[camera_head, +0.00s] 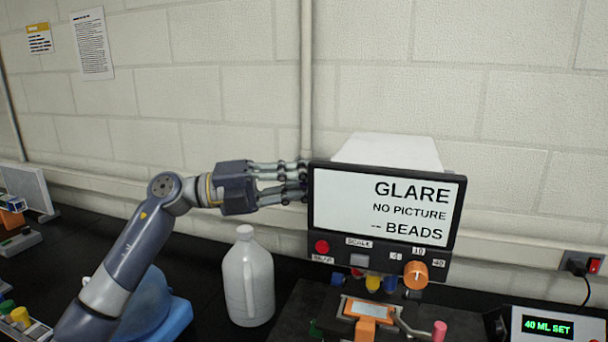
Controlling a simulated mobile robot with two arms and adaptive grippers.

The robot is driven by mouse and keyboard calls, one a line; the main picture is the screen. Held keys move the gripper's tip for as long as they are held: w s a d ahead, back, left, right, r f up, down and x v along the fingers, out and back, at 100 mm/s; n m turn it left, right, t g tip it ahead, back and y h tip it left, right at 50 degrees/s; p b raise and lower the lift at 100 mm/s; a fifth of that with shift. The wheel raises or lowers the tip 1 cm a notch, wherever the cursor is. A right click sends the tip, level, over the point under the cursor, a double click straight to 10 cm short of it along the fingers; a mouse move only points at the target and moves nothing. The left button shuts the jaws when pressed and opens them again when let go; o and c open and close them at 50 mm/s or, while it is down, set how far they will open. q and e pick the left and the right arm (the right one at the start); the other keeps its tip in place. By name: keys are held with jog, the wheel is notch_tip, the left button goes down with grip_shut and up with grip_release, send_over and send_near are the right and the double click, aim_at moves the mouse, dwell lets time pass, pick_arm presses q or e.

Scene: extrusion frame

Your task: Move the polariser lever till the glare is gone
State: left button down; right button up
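The black-framed screen (385,212) reads "GLARE", "NO PICTURE" and "-- BEADS". Below it is a panel with a red button (321,247), a "SCALE" label and an orange knob (415,275) among number labels. Under the panel, a grey bar with a pink knob (439,330) sits beside an orange-framed stage (367,310). No lever is legibly marked as the polariser. My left gripper (301,179) is at the screen's left edge, its fingers apart. Its tips meet the frame's edge in the picture; contact cannot be told. My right gripper is not in view.
A white jug (248,276) stands below my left gripper. A box (560,325) reading "40 ML SET" is at the lower right, near a wall socket (581,265). A blue object (165,315) is partly behind my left arm. Dark bench shows between these things.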

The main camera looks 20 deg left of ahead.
pick_arm(q)
jog(key=c, duration=1.4)
grip_release()
jog(key=shift+c, duration=0.2)
jog(key=v, duration=1.2)
jog(key=shift+f, duration=0.1)
